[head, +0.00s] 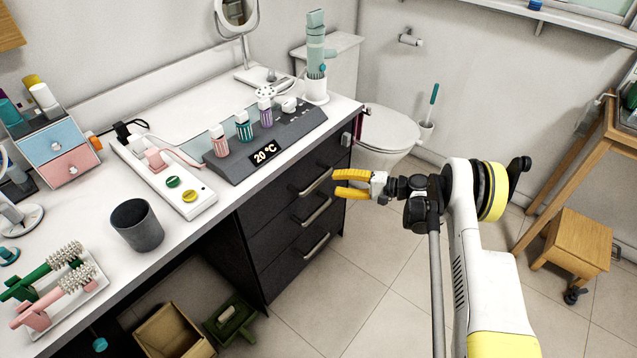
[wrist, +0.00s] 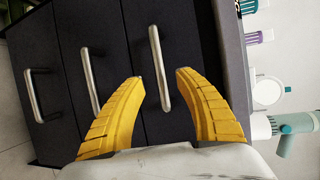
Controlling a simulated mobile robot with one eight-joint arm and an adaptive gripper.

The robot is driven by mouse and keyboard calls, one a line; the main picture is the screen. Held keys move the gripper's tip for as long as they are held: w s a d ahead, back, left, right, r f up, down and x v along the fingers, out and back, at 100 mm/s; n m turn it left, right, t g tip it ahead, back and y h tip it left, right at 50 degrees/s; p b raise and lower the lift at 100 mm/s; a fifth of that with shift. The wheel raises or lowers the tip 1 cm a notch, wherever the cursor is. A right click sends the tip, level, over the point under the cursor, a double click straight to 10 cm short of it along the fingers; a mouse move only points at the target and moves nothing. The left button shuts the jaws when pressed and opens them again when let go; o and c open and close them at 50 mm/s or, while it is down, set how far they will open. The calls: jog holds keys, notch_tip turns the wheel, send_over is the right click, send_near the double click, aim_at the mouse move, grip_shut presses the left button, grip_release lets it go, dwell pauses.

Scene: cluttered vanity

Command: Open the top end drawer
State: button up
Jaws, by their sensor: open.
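The top end drawer (head: 278,193) is a dark front just under the white counter and looks shut. Its silver bar handle (head: 317,182) faces the room. In the wrist view the handle (wrist: 160,68) appears between my yellow fingertips, with the drawer front (wrist: 190,30) behind it. My gripper (head: 336,182) is open and empty, in front of the right part of the drawer. One finger is on each side of the handle in the wrist view. I cannot tell whether the fingertips reach past the bar or touch it.
Two more drawer handles (head: 312,211) (head: 316,246) sit below. The counter (head: 100,245) above holds a grey display unit (head: 250,155), a power strip (head: 172,190) and a dark cup (head: 137,226). A toilet (head: 385,130) stands behind. The tiled floor (head: 375,295) before the drawers is clear.

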aim_at(317, 182)
jog(key=b+x, duration=0.2)
jog(key=x, duration=0.5)
jog(key=shift+a, duration=0.1)
grip_shut()
